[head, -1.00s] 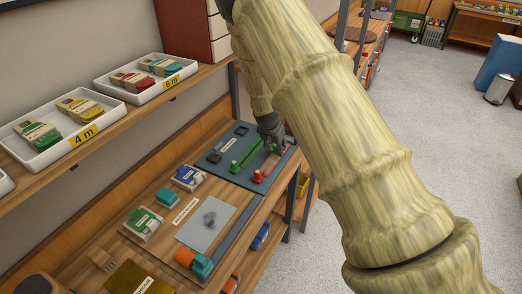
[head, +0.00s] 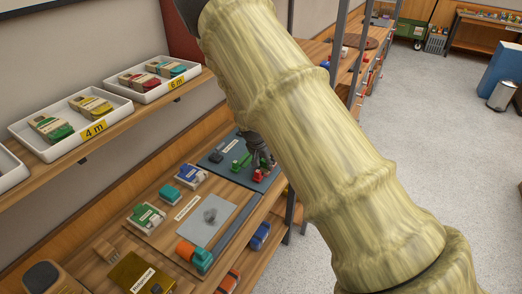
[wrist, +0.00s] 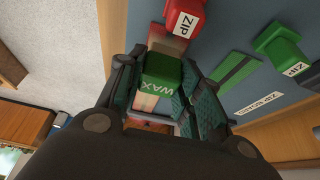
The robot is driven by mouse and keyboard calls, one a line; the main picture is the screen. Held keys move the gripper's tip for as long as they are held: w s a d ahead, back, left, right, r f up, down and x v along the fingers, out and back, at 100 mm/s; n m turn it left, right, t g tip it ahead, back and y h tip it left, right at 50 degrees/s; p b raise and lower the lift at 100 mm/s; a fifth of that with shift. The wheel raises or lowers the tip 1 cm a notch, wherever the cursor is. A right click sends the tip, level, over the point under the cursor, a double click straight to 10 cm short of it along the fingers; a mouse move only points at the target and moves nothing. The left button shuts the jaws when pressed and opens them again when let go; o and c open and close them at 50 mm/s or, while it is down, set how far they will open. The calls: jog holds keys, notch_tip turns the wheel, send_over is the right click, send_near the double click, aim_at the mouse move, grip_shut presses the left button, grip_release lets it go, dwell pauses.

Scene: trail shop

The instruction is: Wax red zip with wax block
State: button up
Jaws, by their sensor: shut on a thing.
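In the head view my gripper (head: 258,152) is over the blue-grey zip board (head: 215,152), just behind the red zip's pull (head: 260,175). My gripper and the block hide much of the red strip.
The green zip (wrist: 278,48) lies beside the red one. Shelf trays (head: 70,125) stand above. A dark upright post (head: 291,205) is near the board's right edge.

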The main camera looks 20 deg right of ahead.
aim_at(264, 161)
jog(key=shift+s+a, duration=0.75)
jog(key=shift+a, duration=0.2)
jog(key=shift+s+d+r+p, duration=0.15)
jog(key=shift+r+p, duration=0.45)
jog(key=shift+r, duration=0.65)
jog(key=shift+w+a+r+p, duration=0.1)
jog(key=shift+r+p, duration=0.2)
jog(key=shift+r, duration=0.25)
jog(key=shift+w+a+r+p, duration=0.1)
jog(key=shift+r+p, duration=0.2)
jog(key=shift+r, duration=0.2)
jog(key=shift+r+p, duration=0.85)
jog(key=shift+r, duration=0.9)
